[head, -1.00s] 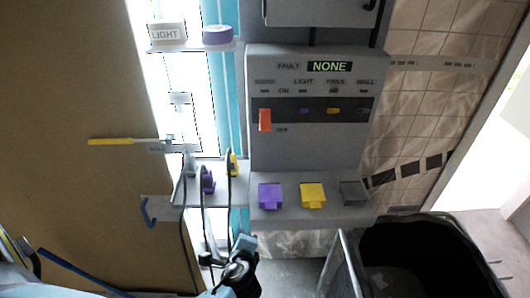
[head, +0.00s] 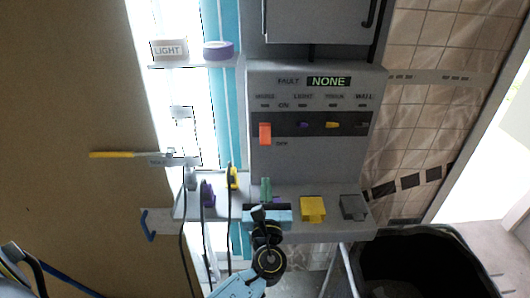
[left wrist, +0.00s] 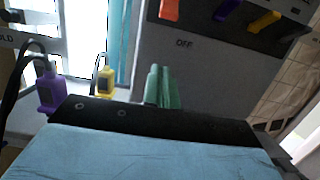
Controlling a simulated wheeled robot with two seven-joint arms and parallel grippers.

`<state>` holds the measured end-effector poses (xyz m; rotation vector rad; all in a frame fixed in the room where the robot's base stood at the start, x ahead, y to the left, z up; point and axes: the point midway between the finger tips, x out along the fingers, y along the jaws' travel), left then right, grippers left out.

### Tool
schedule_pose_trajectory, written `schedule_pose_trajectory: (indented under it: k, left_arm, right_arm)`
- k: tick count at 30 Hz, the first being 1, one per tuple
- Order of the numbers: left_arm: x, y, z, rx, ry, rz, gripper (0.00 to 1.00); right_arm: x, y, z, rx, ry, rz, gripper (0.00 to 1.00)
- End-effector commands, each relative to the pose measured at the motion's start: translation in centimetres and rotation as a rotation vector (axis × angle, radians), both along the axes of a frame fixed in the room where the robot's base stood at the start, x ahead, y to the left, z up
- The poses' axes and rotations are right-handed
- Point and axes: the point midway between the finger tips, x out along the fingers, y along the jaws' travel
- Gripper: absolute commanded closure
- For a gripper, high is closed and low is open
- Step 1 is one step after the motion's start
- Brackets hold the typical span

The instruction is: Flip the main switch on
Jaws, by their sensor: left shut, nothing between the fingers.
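The main switch is an orange-red lever (head: 265,133) at the left of the dark strip on the grey panel (head: 318,165). Its lower end sits level with the OFF label, below the ON label. It also shows at the top of the left wrist view (left wrist: 169,9), with OFF below it. My left gripper (head: 265,188) is below the lever and apart from it. Its green fingers are shut together with nothing between them, pointing up toward the panel, also in the left wrist view (left wrist: 162,87). It hides most of the purple block on the ledge. My right gripper is not in view.
Smaller purple (head: 303,125) and yellow (head: 332,125) switches sit right of the lever. A yellow block (head: 313,208) and a grey block (head: 353,207) stand on the ledge. Corded purple (head: 207,193) and yellow (head: 232,177) plugs are left. A black bin (head: 440,240) stands lower right.

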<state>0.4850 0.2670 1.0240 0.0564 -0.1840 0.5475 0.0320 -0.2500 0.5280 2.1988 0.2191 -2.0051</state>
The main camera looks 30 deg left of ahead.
Motion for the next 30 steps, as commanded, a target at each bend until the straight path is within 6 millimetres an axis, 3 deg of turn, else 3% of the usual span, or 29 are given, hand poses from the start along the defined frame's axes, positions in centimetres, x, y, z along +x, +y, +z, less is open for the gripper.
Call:
schedule_pose_trajectory:
  k: [8, 22, 24, 30]
  left_arm:
    - [0.9, 0.6, 0.3, -0.002, -0.002, 0.000, 1.00]
    - [8.8, 5.5, 2.1, -0.003, -0.002, 0.001, 1.00]
    - [7.8, 4.8, 3.4, -0.008, -0.002, -0.001, 1.00]
    - [6.9, 4.3, 5.0, -0.006, 0.000, 0.000, 1.00]
  right_arm:
    - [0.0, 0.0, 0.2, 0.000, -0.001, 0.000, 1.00]
    - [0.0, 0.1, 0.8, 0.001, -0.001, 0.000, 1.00]
    - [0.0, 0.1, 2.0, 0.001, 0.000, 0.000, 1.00]
    - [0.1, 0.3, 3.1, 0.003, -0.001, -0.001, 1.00]
